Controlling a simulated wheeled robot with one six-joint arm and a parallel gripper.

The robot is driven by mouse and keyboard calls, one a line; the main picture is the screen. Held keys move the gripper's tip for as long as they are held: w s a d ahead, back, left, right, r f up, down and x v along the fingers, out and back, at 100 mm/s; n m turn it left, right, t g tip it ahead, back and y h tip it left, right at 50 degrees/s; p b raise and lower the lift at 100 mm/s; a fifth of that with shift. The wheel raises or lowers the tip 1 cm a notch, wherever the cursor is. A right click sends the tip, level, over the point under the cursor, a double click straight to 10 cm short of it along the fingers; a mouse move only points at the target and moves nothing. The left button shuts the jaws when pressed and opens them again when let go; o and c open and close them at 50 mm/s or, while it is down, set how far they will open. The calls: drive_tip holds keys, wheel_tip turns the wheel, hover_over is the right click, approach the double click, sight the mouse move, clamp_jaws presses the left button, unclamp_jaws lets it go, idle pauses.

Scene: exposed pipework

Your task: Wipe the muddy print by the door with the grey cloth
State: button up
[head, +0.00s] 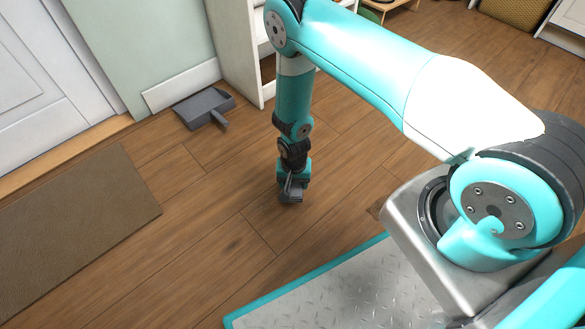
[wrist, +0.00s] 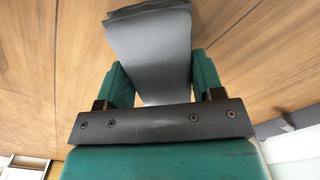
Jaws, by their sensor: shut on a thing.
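My gripper (head: 291,190) points down close to the floor in the middle of the head view. It is shut on the grey cloth (head: 293,198), a small grey patch at its tips there. In the wrist view, the grey cloth (wrist: 148,50) is a folded, flat grey piece between the two green fingers of my gripper (wrist: 160,82), reaching out past their tips. Whether it touches the floor I cannot tell. I cannot clearly make out a muddy print; the planks show only faint dark patches. The white door (head: 45,75) is at the upper left.
A brown doormat (head: 80,225) lies before the door. A dark grey dustpan (head: 203,106) lies by the wall, left of a white shelf unit (head: 238,45). A woven basket (head: 518,12) stands at the upper right. The floor between doormat and gripper is clear.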

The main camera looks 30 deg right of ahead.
drive_tip(key=shift+r+p, duration=1.25)
drive_tip(key=shift+r, duration=0.5)
